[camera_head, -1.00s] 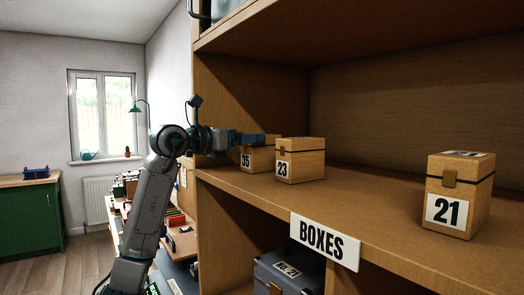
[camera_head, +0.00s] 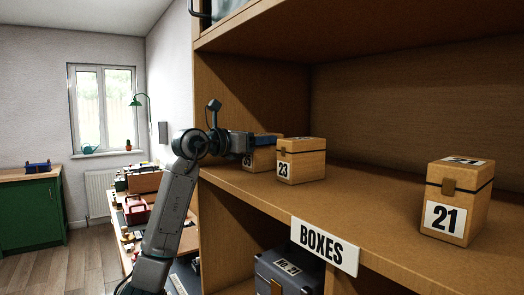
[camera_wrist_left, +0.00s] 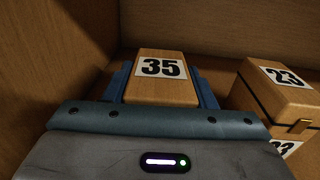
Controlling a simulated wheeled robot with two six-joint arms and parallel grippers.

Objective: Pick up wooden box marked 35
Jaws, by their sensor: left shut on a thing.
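The wooden box marked 35 (camera_head: 262,160) stands on the shelf at the left, behind my left gripper and partly hidden by it. In the left wrist view the box (camera_wrist_left: 161,90) shows its top label, with a blue finger along each side. My left gripper (camera_head: 266,139) is shut on this box. In the wrist view the left gripper's fingertips (camera_wrist_left: 161,80) lie on both sides of it. I cannot tell whether the box is lifted. My right gripper is not in view.
The box marked 23 (camera_head: 301,167) stands close on the right of box 35. It also shows in the wrist view (camera_wrist_left: 278,90). The box marked 21 (camera_head: 457,207) is farther right. The shelf (camera_head: 375,200) is clear between them. A BOXES sign (camera_head: 325,246) hangs on its front edge.

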